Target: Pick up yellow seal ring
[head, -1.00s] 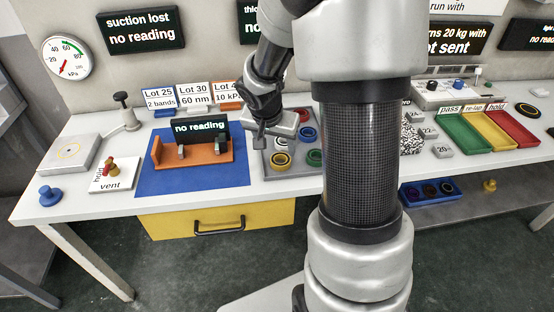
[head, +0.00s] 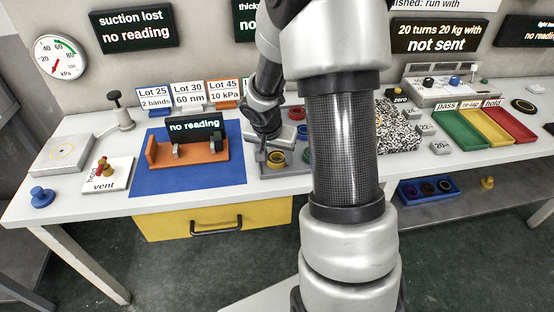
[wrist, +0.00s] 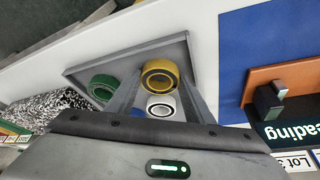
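The yellow seal ring (wrist: 161,77), with a dark inner band, lies in the grey tray (wrist: 82,76) in the wrist view. It shows in the head view too (head: 276,158), near the front of the tray. My gripper (wrist: 160,76) is open, with one finger on each side of the yellow ring in the picture. I cannot tell whether the fingertips are down at ring height, and no grip on the ring shows. In the head view my gripper (head: 263,156) is just left of the ring, partly overlapping the tray.
A green ring (wrist: 103,88) and a white ring (wrist: 160,107) lie close to the yellow one. A blue mat (head: 190,180) with an orange fixture (head: 207,163) is to the left. My arm hides part of the tray in the head view.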

